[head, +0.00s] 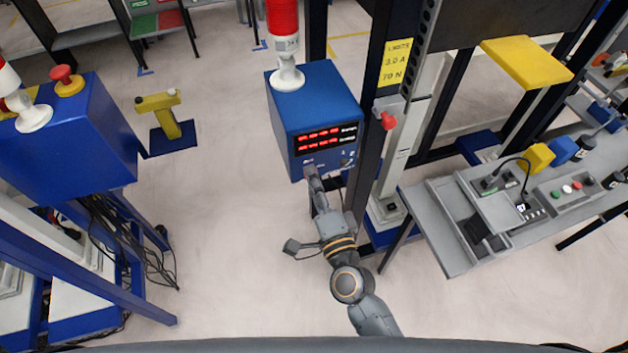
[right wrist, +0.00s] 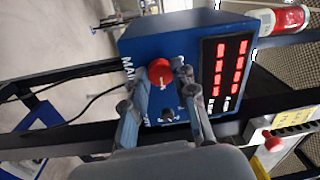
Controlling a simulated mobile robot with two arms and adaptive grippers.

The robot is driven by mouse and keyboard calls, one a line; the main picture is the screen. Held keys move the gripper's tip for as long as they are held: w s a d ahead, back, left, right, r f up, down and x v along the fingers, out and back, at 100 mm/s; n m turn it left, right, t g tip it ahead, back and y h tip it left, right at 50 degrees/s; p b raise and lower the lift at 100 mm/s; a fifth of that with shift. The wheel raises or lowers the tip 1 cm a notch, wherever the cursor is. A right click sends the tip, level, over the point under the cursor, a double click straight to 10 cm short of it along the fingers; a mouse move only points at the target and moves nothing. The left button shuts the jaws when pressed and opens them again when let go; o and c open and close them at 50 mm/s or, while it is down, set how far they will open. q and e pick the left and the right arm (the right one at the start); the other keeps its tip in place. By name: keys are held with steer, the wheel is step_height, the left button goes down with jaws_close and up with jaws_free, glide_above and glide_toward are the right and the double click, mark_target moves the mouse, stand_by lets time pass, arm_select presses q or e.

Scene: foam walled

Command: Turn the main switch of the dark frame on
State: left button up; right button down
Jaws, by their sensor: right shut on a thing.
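The blue control box (head: 312,97) is mounted on the dark frame (head: 372,110), with red lit displays (head: 325,138) on its front. In the right wrist view the box (right wrist: 150,40) carries the lettering "MAIN" beside a round red switch knob (right wrist: 160,72) with a pale mark. My right gripper (head: 311,172) reaches the lower front of the box. In the wrist view its two fingers (right wrist: 165,78) are shut on the red knob, one on each side. In the head view the knob is hidden by the gripper. My left gripper is not in view.
A red and white beacon (head: 285,45) stands on the box. A red emergency button (head: 388,121) sits on the frame just right of it. A grey bench (head: 440,240) stands at right, and a blue frame (head: 75,140) at left.

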stand_by(0.3)
steer(key=c, duration=1.1)
jaws_free()
steer(key=shift+o, duration=0.2)
steer(key=v, duration=1.2)
